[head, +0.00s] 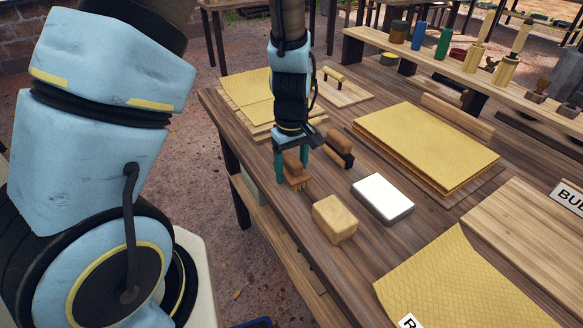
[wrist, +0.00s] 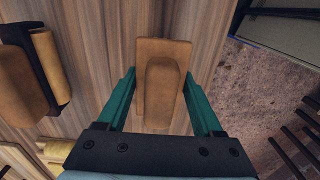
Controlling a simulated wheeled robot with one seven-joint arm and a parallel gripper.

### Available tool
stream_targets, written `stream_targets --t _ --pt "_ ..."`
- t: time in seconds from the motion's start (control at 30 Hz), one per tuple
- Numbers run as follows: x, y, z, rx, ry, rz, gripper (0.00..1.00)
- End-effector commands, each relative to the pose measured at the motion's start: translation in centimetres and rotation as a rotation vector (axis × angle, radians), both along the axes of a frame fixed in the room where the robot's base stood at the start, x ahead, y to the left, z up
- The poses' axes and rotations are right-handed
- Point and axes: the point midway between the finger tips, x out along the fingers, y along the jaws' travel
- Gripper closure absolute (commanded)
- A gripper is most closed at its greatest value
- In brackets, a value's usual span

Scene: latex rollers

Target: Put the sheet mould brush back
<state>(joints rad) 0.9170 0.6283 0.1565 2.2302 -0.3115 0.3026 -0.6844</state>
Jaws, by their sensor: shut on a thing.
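The brush (head: 297,181) is a brown wooden block with a raised grip along its top and a pale fringe below, near the table's left edge. My gripper (head: 292,166) points down with its teal fingers on either side of it, shut on it. In the wrist view the brush (wrist: 160,85) sits between the two fingertips (wrist: 160,78), its block roughly upright in the picture. I cannot tell whether its underside touches the table.
A brown tool with a black base (head: 338,149) stands close behind the brush. A tan block (head: 335,219) and a white block (head: 383,198) lie in front. Yellow sheets (head: 427,146) lie to the right. The table edge drops to the ground at left.

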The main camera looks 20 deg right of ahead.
Motion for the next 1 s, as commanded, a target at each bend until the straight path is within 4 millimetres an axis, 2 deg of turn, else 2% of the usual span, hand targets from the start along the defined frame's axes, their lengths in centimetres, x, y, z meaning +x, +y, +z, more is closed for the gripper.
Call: stream_targets --t 0.03,0.27,0.63,0.77,1.0 --pt "0.0 0.0 -0.1 0.000 0.000 0.000 0.29" --pt "0.0 0.0 0.0 0.000 0.000 0.000 0.03" --pt "0.0 -0.1 0.6 -0.002 -0.002 -0.001 0.02" --pt "0.1 -0.1 2.3 -0.003 -0.004 -0.001 0.02" --pt "0.0 -0.2 7.2 -0.005 -0.004 -0.003 0.02"
